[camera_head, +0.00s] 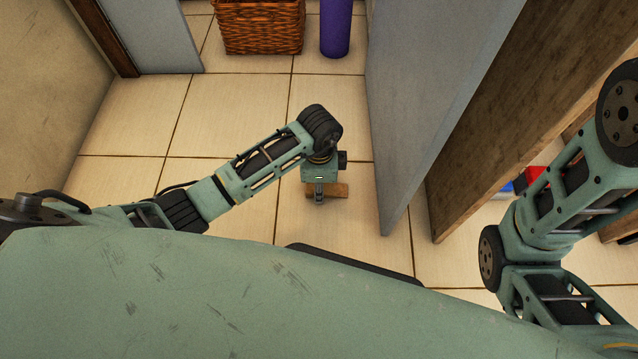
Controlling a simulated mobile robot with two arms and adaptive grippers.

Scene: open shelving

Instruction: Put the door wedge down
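The door wedge (338,190) is a small brown wooden piece low over the tiled floor, in the middle of the head view. My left gripper (319,196) points down at it, and its narrow fingers look closed around the wedge, which sticks out on both sides. The fingers hide part of the wedge. I cannot tell whether the wedge touches the floor. My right arm is at the right edge, and its gripper is out of view.
A grey panel, seemingly a door (425,90), stands right of the wedge, beside a brown wooden upright (500,130). A wicker basket (260,28) and a purple cylinder (336,28) stand at the back. Floor tiles (235,110) left of the wedge are clear.

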